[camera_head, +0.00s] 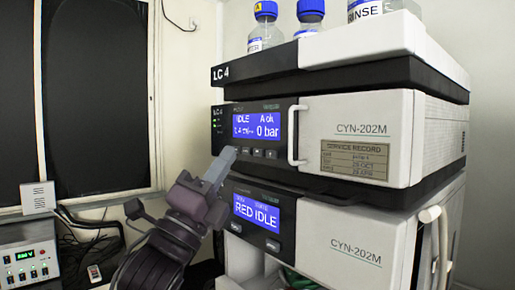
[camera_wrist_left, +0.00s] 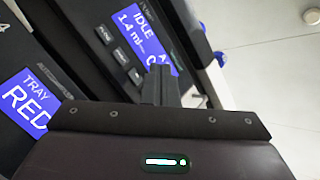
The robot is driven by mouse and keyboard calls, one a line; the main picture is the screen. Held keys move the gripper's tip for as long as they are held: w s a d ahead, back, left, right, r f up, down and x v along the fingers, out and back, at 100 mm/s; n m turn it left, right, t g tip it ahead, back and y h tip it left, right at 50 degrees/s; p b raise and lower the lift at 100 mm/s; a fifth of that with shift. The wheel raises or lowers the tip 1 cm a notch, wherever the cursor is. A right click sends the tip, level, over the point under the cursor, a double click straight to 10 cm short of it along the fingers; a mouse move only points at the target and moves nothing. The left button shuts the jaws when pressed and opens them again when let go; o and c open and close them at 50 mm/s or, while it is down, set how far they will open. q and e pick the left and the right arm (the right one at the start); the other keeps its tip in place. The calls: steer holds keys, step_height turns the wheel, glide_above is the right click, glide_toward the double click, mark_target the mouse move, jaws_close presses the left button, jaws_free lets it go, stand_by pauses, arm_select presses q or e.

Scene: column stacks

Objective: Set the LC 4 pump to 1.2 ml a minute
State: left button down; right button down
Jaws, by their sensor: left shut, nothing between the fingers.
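The LC 4 pump (camera_head: 350,140) is the upper module of the stack. Its blue display (camera_head: 257,125) reads IDLE, A ok and 0 bar. The flow line is small in the head view; in the wrist view the display (camera_wrist_left: 145,35) reads about 1.4 ml, partly cut off. A row of small dark keys (camera_head: 258,153) lies under the display; they also show in the left wrist view (camera_wrist_left: 120,57). My left gripper (camera_head: 228,153) is shut and empty, its tips at the left end of the key row. I cannot tell whether they touch a key. My right gripper is out of view.
Below the pump is another module with a blue display (camera_head: 257,211) reading RED IDLE. A white handle (camera_head: 293,134) stands out right of the pump display. Bottles (camera_head: 310,15) stand on top. A small instrument (camera_head: 28,262) with a green readout is at lower left.

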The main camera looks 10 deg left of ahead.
mark_target(259, 152)
arm_select(q)
steer(key=shift+w+d, duration=1)
steer(key=shift+w, duration=0.25)
stand_by(1.2)
steer(key=shift+w+d, duration=0.25)
steer(key=shift+w, duration=0.05)
steer(key=shift+w+d, duration=0.25)
steer(key=shift+w, duration=0.05)
stand_by(0.7)
steer(key=shift+s+a+b, duration=0.1)
steer(key=shift+b, duration=0.25)
steer(key=shift+s+a, duration=0.4)
steer(key=shift+s, duration=0.15)
